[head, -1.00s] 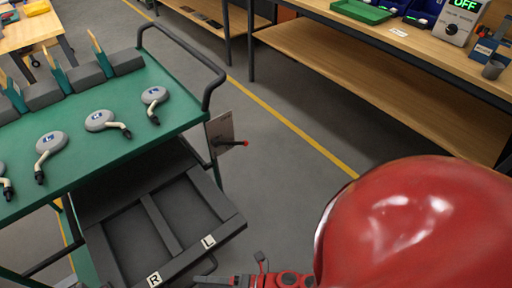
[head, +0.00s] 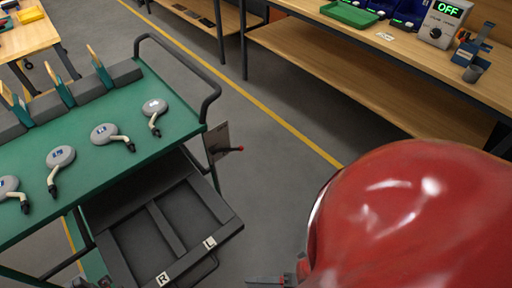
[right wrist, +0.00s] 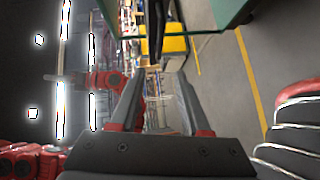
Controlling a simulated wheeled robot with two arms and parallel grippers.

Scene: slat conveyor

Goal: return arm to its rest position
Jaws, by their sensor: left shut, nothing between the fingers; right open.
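My right gripper (right wrist: 157,110) is open in the right wrist view, its two dark fingers apart with nothing between them. Another red arm with a slim grey tip, seemingly my left gripper (right wrist: 62,78), shows to the left there; it looks shut and empty. In the head view a grey gripper tip (head: 268,281) shows at the bottom edge, beside my large red arm; which arm it belongs to is hard to tell. The tip is apart from the cart's dark tray.
A green-topped cart (head: 100,178) carries several grey round parts with bent stems. Its dark tray (head: 190,240), marked R and L, juts toward me. A wooden bench (head: 400,85) with a control box (head: 445,22) reading OFF stands behind. The grey floor between is clear.

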